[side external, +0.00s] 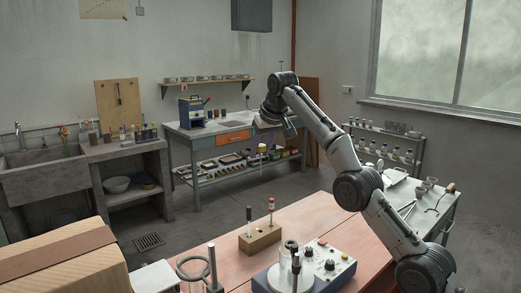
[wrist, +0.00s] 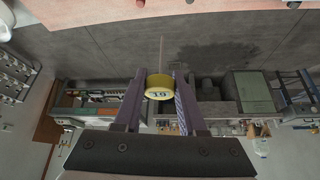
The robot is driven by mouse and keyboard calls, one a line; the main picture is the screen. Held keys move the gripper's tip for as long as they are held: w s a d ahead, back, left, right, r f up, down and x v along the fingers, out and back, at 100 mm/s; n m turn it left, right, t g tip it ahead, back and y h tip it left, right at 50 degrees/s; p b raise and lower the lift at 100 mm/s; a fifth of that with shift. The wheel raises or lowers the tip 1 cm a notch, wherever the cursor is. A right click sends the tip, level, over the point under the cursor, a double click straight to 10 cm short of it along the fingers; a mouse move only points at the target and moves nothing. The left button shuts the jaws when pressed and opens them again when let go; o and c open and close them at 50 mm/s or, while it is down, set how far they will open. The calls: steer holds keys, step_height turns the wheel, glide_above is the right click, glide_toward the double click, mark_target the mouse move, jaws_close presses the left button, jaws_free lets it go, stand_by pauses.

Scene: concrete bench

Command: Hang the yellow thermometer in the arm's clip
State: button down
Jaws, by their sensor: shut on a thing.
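My gripper (wrist: 160,78) is shut on a yellow piece (wrist: 159,88) marked "10", seen end-on between the two fingers in the wrist view. A thin pale stem runs from it, away from the gripper. In the side view the yellow thermometer (side external: 262,148) shows small and pale below my wrist, held in the air above the red bench. A ring on an upright rod (side external: 212,264) stands at the bench's near left. Another upright with a dark top (side external: 291,245) stands by the glass vessel on the hotplate. I cannot tell which part is the clip.
A wooden block (side external: 260,238) holds two upright handled tools, one dark-topped and one red-topped. A hotplate (side external: 326,262) with knobs stands at the bench's near middle. A cardboard-like box (side external: 62,262) fills the near left. The bench behind the block looks clear.

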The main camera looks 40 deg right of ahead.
steer(key=shift+w+d+f, duration=0.1)
steer(key=shift+f, duration=0.1)
stand_by(0.9)
steer(key=shift+w+f, duration=0.15)
steer(key=shift+w, duration=0.05)
steer(key=shift+w+f+m, duration=0.1)
steer(key=shift+f+m, duration=0.1)
steer(key=shift+m, duration=0.1)
steer(key=shift+w+d+f, duration=0.15)
steer(key=shift+f, duration=0.25)
steer(key=shift+f, duration=0.1)
